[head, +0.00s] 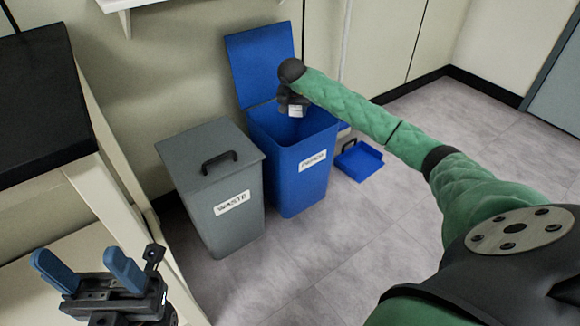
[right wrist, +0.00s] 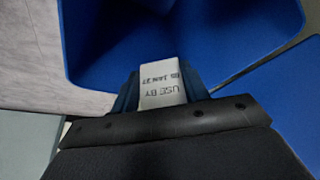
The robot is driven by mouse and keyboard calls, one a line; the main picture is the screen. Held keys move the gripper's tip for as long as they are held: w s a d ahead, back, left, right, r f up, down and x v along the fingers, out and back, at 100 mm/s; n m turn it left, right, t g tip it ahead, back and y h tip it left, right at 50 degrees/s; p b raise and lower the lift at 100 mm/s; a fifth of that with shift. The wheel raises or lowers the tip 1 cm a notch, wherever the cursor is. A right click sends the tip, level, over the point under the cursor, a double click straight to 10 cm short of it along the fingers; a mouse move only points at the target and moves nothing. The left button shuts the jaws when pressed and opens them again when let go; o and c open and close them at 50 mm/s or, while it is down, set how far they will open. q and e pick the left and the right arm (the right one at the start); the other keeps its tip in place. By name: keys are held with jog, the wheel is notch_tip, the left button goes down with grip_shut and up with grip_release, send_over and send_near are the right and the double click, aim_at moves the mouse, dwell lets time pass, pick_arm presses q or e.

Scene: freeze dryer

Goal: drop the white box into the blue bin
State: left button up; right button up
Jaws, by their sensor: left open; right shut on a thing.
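The blue bin (head: 298,170) stands on the floor with its lid (head: 259,62) raised against the wall. My right gripper (head: 296,106) is over the bin's opening, shut on the white box (head: 296,111). In the right wrist view the white box (right wrist: 162,84) sits between the blue fingers, with printed text "USE BY" on it. The blue bin's inside (right wrist: 190,40) lies beyond it. My left gripper (head: 92,272) is open and empty at the lower left, away from the bins.
A grey waste bin (head: 222,205) with a closed, handled lid stands left of the blue bin. A black-topped bench (head: 40,105) is at the left. The floor in front is clear.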

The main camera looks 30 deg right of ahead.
jog(key=shift+f, duration=0.2)
jog(key=o, duration=1)
jog(key=shift+o, duration=0.2)
jog(key=shift+r, duration=0.1)
jog(key=p+v, duration=0.2)
jog(key=v, duration=0.5)
jog(key=shift+s+r, duration=0.2)
jog(key=shift+r, duration=0.05)
jog(key=shift+a, duration=0.1)
